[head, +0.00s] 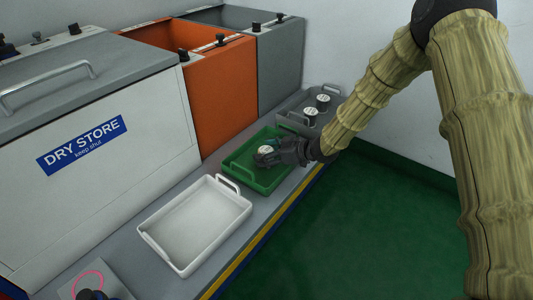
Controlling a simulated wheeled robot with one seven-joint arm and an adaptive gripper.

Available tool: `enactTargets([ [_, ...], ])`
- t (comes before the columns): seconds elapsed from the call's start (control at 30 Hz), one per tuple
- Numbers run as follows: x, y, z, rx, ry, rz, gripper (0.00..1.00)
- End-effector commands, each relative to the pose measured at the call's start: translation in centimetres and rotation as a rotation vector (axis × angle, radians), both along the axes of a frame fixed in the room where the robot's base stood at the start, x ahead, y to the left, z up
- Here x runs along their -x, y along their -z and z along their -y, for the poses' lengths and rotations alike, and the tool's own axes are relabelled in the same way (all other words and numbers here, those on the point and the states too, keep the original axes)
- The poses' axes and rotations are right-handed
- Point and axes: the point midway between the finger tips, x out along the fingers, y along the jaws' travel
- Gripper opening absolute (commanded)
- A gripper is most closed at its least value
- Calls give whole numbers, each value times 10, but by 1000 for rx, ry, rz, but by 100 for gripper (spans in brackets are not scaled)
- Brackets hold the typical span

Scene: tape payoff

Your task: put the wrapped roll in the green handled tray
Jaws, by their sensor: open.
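The green handled tray (242,172) lies on the grey bench between a white tray and a grey tray. A small roll with a pale top (265,150) shows in the green tray's area, at the tip of my gripper (268,156). My gripper reaches in from the right, low over the green tray, with its jaws open around or beside the roll. I cannot tell whether the fingers touch the roll or whether it rests fully on the tray floor. The gripper hides part of the roll and the tray's right side.
An empty white handled tray (190,228) is nearer. A grey tray (290,110) behind holds a few pale-topped rolls (322,102). A white DRY STORE bin (130,165), an orange bin (215,95) and a grey bin (280,60) line the left. Green floor (330,230) lies right.

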Motion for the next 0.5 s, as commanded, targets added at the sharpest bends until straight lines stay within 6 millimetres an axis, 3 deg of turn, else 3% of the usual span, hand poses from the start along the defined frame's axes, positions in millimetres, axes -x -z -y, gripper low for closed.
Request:
enactTargets([
  [0.17, 7, -13, 16, 0, 1, 0, 71],
  [0.5, 32, -40, 65, 1, 1, 0, 71],
])
